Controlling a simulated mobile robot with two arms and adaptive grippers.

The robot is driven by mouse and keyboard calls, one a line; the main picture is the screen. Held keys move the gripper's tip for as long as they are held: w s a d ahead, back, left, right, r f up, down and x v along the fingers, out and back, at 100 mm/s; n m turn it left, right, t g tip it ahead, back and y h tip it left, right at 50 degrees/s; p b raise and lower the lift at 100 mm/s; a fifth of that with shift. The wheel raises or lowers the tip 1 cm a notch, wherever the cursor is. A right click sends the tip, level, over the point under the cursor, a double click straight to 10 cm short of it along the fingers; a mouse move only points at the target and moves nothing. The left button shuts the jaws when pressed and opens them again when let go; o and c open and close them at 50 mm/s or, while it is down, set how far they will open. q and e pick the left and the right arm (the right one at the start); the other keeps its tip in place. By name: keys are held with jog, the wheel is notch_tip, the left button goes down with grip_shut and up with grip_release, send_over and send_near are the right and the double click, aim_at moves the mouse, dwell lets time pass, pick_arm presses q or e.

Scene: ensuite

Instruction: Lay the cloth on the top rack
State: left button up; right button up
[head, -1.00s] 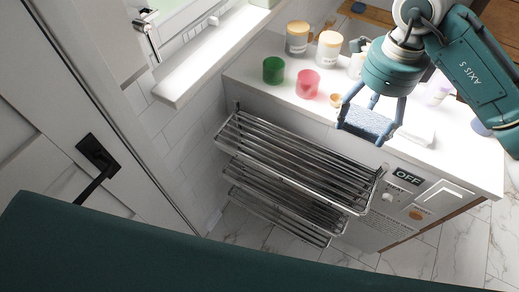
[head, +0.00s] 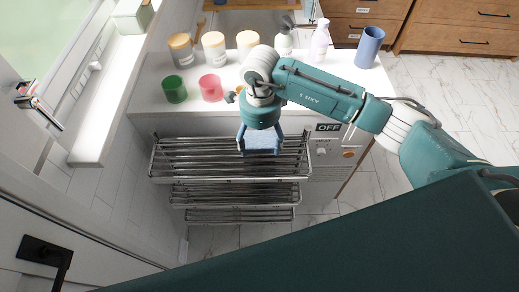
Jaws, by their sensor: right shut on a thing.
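The blue cloth (head: 260,139) is a small folded piece held in my right gripper (head: 260,146). The gripper's fingers are shut on it from either side and point down. The cloth is over the back right part of the top rack (head: 185,160), a chrome rack of several bars fixed to the wall below the counter. I cannot tell whether the cloth touches the bars. Two more racks, a middle one (head: 205,195) and a lowest one (head: 215,215), are below it. My left gripper is not in view.
A white counter (head: 140,92) behind the rack bears a green cup (head: 174,89), a pink cup (head: 211,88), several lidded jars (head: 181,48) and a blue cup (head: 369,46). A heater panel with an OFF sign (head: 328,127) is right of the rack. A door handle (head: 45,252) is at lower left.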

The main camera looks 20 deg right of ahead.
aim_at(260, 160)
notch_tip(260, 160, down, 2)
jog(key=shift+f, duration=0.1)
notch_tip(260, 160, down, 5)
jog(key=shift+r+p, duration=0.2)
jog(key=shift+p, duration=0.45)
jog(key=shift+f, duration=0.2)
jog(key=o, duration=1.1)
jog(key=shift+o, duration=0.2)
